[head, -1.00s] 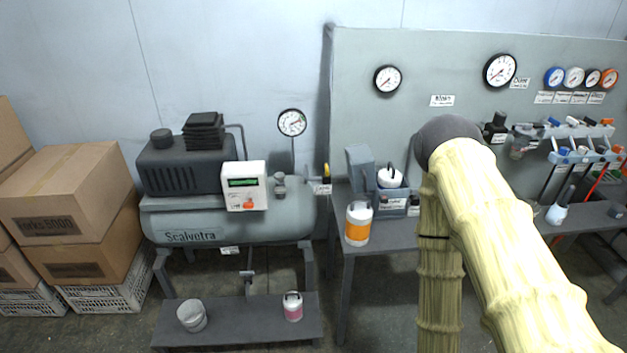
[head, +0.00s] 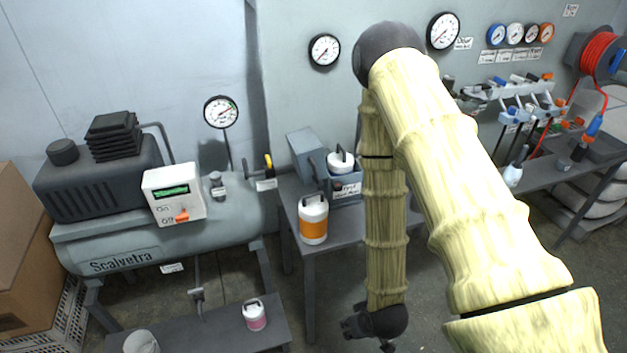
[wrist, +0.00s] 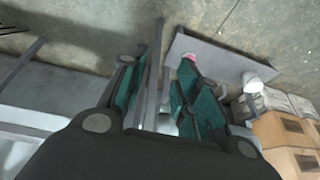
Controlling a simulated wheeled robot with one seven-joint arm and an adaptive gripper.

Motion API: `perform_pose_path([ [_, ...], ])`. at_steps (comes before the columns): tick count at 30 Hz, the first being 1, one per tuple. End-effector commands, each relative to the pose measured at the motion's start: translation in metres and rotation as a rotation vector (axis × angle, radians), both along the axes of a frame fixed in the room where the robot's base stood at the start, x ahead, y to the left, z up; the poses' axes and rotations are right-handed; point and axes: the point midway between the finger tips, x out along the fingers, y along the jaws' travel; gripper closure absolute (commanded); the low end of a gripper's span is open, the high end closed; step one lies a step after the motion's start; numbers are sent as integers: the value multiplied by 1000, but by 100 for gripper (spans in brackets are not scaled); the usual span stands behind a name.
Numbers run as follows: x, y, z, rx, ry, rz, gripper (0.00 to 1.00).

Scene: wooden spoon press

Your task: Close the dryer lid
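The dryer is a small blue-grey box (head: 347,188) on the grey side table, with a white round-topped canister (head: 341,161) in it. Its flat lid (head: 306,152) stands up, open, at the box's left side. My arm hangs just right of the box and covers part of its right side. My gripper (head: 372,328) is below table height, right of the table's front leg. In the wrist view my gripper (wrist: 157,80) shows its teal finger pads apart, with nothing held between them. The dryer cannot be made out in the wrist view.
A white and orange canister (head: 313,220) stands at the table's front left, close to the dryer. The compressor (head: 150,235) with its control box (head: 174,195) is at left. A tool rack (head: 520,110) is at right. Floor (head: 430,310) around my gripper looks clear.

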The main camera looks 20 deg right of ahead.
Motion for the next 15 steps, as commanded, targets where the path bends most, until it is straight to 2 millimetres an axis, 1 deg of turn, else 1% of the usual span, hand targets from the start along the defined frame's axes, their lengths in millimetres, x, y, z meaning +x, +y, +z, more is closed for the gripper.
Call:
perform_pose_path([
  [1, 25, -2, -2, 4, -72, 11, 68],
  [3, 57, -2, 11, 9, -170, 33, 68],
  [5, 82, -3, 23, 13, -254, 51, 68],
  [6, 99, -3, 33, 14, -311, 64, 68],
  [8, 121, -4, 48, 16, -396, 79, 68],
  [9, 136, -4, 59, 15, -451, 92, 68],
  [11, 156, -5, 77, 16, -537, 107, 68],
  [12, 168, -6, 89, 15, -593, 118, 68],
  [14, 185, -7, 109, 12, -679, 133, 68],
  [15, 195, -7, 122, 10, -735, 143, 68],
])
